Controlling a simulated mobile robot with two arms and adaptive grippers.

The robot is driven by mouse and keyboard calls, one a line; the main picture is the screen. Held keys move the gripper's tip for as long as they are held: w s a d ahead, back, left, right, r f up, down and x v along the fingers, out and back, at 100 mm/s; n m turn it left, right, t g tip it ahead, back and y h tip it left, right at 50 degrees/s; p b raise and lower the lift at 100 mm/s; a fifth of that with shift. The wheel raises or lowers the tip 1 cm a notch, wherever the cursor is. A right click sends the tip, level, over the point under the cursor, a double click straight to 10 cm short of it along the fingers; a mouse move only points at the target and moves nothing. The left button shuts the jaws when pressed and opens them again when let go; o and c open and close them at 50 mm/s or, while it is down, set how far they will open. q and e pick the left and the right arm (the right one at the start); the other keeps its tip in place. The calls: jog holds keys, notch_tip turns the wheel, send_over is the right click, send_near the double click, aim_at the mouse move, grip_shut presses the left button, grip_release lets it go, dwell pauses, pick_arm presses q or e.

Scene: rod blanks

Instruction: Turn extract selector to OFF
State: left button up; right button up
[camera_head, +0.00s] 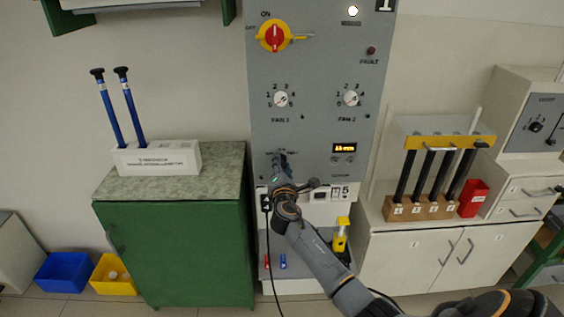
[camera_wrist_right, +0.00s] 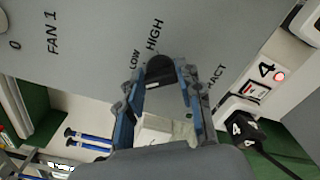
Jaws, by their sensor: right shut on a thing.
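The extract selector (camera_wrist_right: 160,68) is a dark knob on the grey control panel (camera_head: 315,75). In the right wrist view the words LOW and HIGH stand beside it, and part of the word EXTRACT shows to the right. My right gripper (camera_head: 280,160) reaches up to the lower left of the panel and hides most of the selector in the head view. In the wrist view my right gripper (camera_wrist_right: 160,78) has its fingers on both sides of the knob and is shut on it. The direction of the knob's pointer is hidden. My left gripper is not in view.
Above are the FAN 1 dial (camera_head: 280,99), the FAN 2 dial (camera_head: 351,98) and a yellow and red ON switch (camera_head: 274,36). A green cabinet (camera_head: 175,245) stands left, with a white holder of blue rods (camera_head: 155,158). A wooden rod rack (camera_head: 420,207) stands right.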

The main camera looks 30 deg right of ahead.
jog(key=shift+d+r+n+p, duration=0.1)
jog(key=shift+r+n+p, duration=0.15)
jog(key=shift+n+p, duration=0.6)
jog(key=shift+d+r+n+p, duration=0.1)
jog(key=shift+r+n+p, duration=0.15)
jog(key=shift+n, duration=1.1)
jog(key=shift+w, duration=0.1)
jog(key=o, duration=0.9)
jog(key=shift+c, duration=0.2)
jog(key=shift+o, duration=1.4)
jog(key=shift+f, duration=0.3)
jog(key=shift+a, duration=0.1)
